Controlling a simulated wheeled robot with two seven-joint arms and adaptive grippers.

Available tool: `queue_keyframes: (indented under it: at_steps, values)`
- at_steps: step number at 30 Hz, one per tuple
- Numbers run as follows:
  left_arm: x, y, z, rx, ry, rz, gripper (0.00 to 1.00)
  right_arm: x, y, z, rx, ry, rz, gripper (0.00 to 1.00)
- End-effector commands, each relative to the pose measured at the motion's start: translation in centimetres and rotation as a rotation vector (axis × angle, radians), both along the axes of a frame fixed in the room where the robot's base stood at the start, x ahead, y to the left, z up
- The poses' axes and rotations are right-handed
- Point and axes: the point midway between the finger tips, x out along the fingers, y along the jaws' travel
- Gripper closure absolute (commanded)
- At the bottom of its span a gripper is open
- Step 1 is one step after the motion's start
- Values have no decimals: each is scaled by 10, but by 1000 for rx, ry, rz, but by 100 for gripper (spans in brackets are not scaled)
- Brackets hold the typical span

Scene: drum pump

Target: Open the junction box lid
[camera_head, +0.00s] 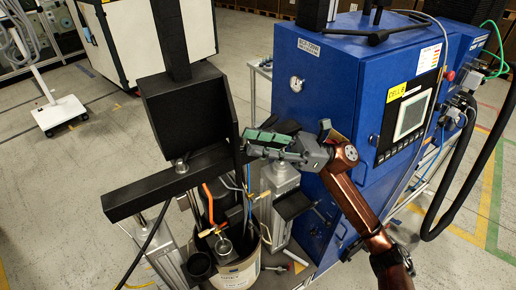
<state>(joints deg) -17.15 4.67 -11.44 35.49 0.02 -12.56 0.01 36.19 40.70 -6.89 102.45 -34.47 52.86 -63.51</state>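A black box (185,112), which I take to be the junction box, hangs on a dark post left of centre. Its front looks like a flat panel; I cannot tell a separate lid or whether it is open. My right gripper (257,144) reaches in from the right on a copper-coloured arm. Its green-padded fingers point left, just right of the box's lower right edge. I cannot tell whether they touch the box or how wide they are apart. Nothing is clearly held. My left gripper is not in view.
A dark horizontal beam (150,190) runs below the box. Under it stands a drum (240,275) with pump parts and orange handles. A blue cabinet (316,85) with a screen stands close on the right. Open floor lies to the left.

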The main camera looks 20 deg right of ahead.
Motion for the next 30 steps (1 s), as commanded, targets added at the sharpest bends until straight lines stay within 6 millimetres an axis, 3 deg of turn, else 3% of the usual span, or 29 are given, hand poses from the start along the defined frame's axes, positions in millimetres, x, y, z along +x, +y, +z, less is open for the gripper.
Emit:
queue_keyframes:
  at_steps: [6, 12, 23, 30]
  values:
    - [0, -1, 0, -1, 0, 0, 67, 0, 0, 44, -1, -5, -1, 65]
    - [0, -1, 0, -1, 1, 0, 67, 0, -1, 70, 0, -2, -2, 65]
    - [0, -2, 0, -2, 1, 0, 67, 0, -1, 77, 0, 0, -1, 65]
    - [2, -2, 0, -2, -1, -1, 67, 1, -1, 76, 5, 7, -2, 80]
